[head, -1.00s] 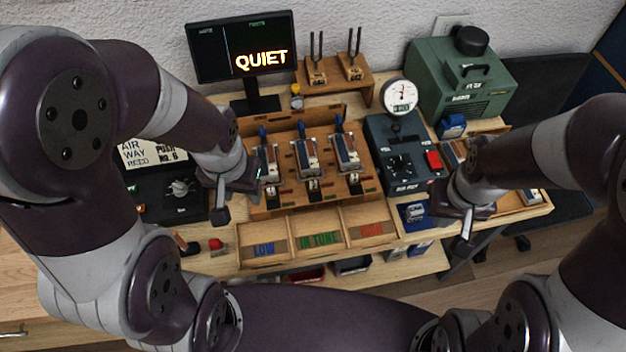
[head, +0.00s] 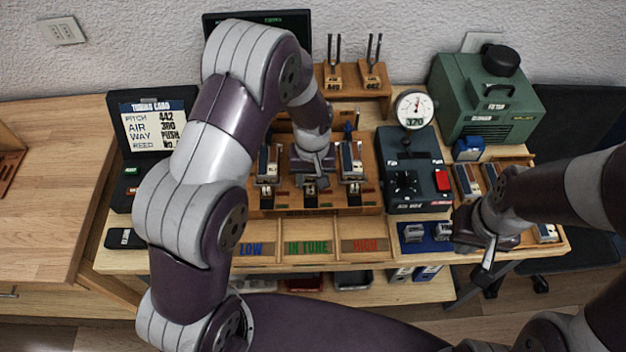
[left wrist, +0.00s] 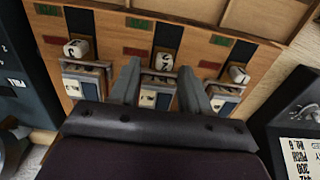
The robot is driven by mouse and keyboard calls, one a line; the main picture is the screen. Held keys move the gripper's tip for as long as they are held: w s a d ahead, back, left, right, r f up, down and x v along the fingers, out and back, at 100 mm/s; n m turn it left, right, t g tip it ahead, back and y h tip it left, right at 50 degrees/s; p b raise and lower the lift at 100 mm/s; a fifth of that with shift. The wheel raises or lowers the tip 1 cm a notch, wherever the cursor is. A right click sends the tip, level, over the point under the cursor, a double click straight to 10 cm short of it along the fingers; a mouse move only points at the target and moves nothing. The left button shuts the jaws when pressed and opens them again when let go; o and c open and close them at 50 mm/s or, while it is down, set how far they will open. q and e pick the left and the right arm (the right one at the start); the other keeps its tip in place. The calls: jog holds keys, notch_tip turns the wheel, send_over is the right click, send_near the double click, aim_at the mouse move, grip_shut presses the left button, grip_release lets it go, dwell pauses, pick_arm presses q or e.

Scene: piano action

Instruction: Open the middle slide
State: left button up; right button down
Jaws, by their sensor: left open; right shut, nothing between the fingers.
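The wooden rack (head: 372,206) holds three metal reed units in a row, each with a small white numbered knob in front. My left gripper (head: 311,180) is over the middle unit and hides most of it in the head view. In the left wrist view my left gripper (left wrist: 161,68) is open, and the middle slide's knob (left wrist: 163,61), marked 2, shows between its fingertips; contact cannot be told. The left unit (head: 268,165) and right unit (head: 352,160) stand clear to either side. My right gripper (head: 488,256) is shut and empty near the bench's right front.
A dark control box (head: 412,175) with a gauge (head: 413,108) and red button stands right of the rack. A tray (head: 262,250) marked LOW, IN TUNE and HIGH lies in front. Tuning forks (head: 357,78) stand behind. A tuning card (head: 152,130) is at left.

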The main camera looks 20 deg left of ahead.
aim_at(311, 208)
pick_arm(q)
jog(key=shift+f, duration=0.55)
jog(key=shift+s+a+f, duration=0.25)
jog(key=shift+a+f, duration=0.05)
jog(key=shift+f, duration=0.15)
jog(key=shift+w+d, duration=0.1)
jog(key=shift+d, duration=0.05)
jog(key=c, duration=0.4)
grip_shut()
jog(key=shift+s+d+p, duration=0.2)
jog(key=shift+s+d, duration=0.05)
jog(key=shift+s, duration=0.7)
jog(key=shift+s+d+p, duration=0.2)
jog(key=shift+s+d, duration=0.05)
jog(key=shift+s, duration=0.65)
jog(key=shift+o, duration=1.6)
grip_release()
jog(key=shift+o, duration=0.4)
jog(key=shift+s, duration=0.15)
